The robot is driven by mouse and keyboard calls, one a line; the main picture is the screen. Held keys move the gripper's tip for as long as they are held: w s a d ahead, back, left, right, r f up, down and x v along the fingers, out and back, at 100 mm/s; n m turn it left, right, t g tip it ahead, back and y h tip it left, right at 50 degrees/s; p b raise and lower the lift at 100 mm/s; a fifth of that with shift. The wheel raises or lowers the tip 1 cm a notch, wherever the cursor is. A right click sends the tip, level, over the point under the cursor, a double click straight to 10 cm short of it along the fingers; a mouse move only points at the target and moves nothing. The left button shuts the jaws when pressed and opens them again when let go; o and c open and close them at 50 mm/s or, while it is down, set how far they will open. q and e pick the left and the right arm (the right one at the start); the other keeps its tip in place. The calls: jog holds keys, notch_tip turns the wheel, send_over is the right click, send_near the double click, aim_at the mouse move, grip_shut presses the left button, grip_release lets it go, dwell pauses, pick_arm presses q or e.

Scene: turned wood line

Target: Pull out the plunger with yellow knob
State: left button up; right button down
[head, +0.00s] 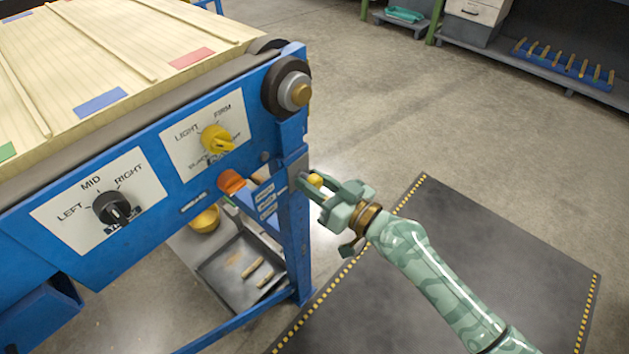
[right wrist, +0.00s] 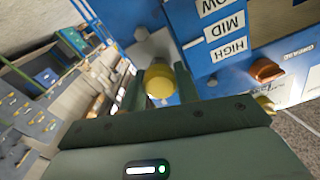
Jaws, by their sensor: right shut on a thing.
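The yellow knob (head: 316,180) of the plunger is a small round ball at the right end of the blue machine frame. My right gripper (head: 311,186) is shut on it, with the fingers on either side. In the right wrist view the yellow knob (right wrist: 160,82) sits between the two green fingers (right wrist: 160,92), in front of a blue panel. The plunger's shaft is hidden behind the knob and fingers, so how far it is out cannot be told. My left gripper is not in view.
Next to the knob, a blue plate (right wrist: 228,35) reads LOW, MID, HIGH. An orange knob (head: 231,181), a yellow dial (head: 217,139) and a black dial (head: 112,208) are on the machine front. A dark mat (head: 440,270) covers open floor at right.

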aim_at(319, 186)
jog(key=v, duration=0.2)
jog(key=shift+s+d+f+b, duration=0.15)
jog(key=shift+s+d+b, duration=0.15)
jog(key=shift+b, duration=0.05)
jog(key=shift+s+d, duration=0.2)
jog(key=c, duration=1.1)
grip_release()
jog(key=shift+c, duration=0.2)
jog(key=shift+o, duration=0.5)
jog(key=shift+d, duration=0.1)
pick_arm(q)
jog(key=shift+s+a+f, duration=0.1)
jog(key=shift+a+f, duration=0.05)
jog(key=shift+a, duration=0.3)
